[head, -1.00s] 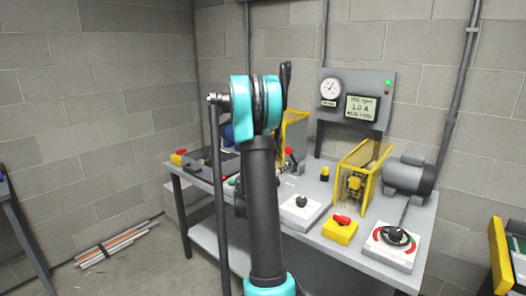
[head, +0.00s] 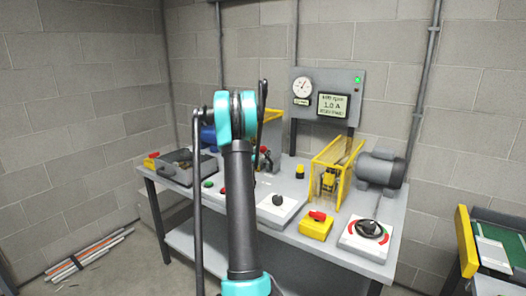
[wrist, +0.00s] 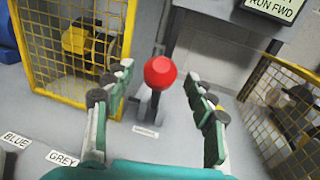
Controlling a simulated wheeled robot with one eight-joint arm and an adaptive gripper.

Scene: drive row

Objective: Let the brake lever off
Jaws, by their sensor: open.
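The brake lever has a red ball knob (wrist: 160,72) on a short metal stem, above a slotted base with a small white label, in the wrist view. In the head view the red knob (head: 264,150) shows just right of my arm. My gripper (wrist: 165,105) is open, with its fingers to the left and right of the knob and lower in the picture. No finger visibly touches the knob. The label's text is too small to read.
A yellow mesh guard (wrist: 78,45) stands left of the lever and another (wrist: 285,105) stands right. On the bench (head: 268,232) are a white switch box (head: 276,208), a yellow box with a red knob (head: 317,226), a dial box (head: 367,238) and a grey motor (head: 378,170).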

